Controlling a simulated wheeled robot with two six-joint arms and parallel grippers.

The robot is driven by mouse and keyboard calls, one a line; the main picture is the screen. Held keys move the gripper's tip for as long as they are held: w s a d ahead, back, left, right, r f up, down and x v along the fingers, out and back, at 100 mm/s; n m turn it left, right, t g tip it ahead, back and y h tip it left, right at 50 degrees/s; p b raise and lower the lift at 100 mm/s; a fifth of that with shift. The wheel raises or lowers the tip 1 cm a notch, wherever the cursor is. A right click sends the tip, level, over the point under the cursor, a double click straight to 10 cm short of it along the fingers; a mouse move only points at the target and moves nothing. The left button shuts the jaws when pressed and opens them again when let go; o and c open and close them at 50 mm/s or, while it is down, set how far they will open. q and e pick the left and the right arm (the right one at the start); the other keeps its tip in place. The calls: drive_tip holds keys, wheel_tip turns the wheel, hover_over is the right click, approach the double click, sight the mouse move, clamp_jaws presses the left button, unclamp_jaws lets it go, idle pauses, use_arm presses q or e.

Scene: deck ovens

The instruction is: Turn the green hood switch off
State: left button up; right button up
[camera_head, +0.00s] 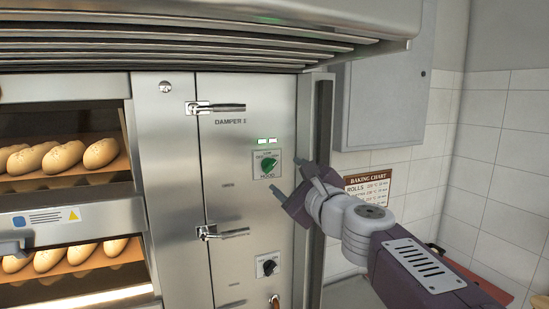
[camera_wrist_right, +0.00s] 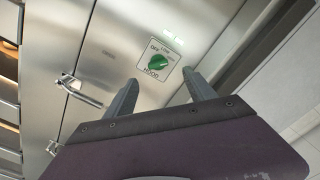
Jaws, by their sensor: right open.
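The green hood switch (camera_head: 268,165) is a round knob on a pale plate marked HOOD, on the steel oven front. It also shows in the right wrist view (camera_wrist_right: 156,63), beyond the fingertips and between them. Two small green lights glow just above its plate. My right gripper (camera_head: 297,184) is open and empty, just right of and slightly below the switch in the head view, apart from it. In the right wrist view the two fingers (camera_wrist_right: 160,93) are spread wide.
A black knob (camera_head: 267,265) sits lower on the same panel. Latch handles (camera_head: 214,107) stick out at the left, under a vent hood (camera_head: 190,45) with slats. Loaves (camera_head: 62,158) lie in the ovens at the left. A baking chart (camera_head: 378,181) hangs behind my right arm.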

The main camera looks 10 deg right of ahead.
sight(271, 167)
drive_tip(key=w, duration=0.3)
drive_tip(key=w+a, duration=0.1)
drive_tip(key=w, duration=0.2)
drive_tip(key=w+a+p, duration=0.1)
drive_tip(key=w, duration=0.2)
drive_tip(key=shift+w+f, duration=0.25)
drive_tip(key=shift+f, duration=0.05)
drive_tip(key=shift+s, duration=0.1)
drive_tip(key=shift+c, duration=0.6)
drive_tip(key=c, duration=1.3)
drive_tip(key=shift+o, duration=0.2)
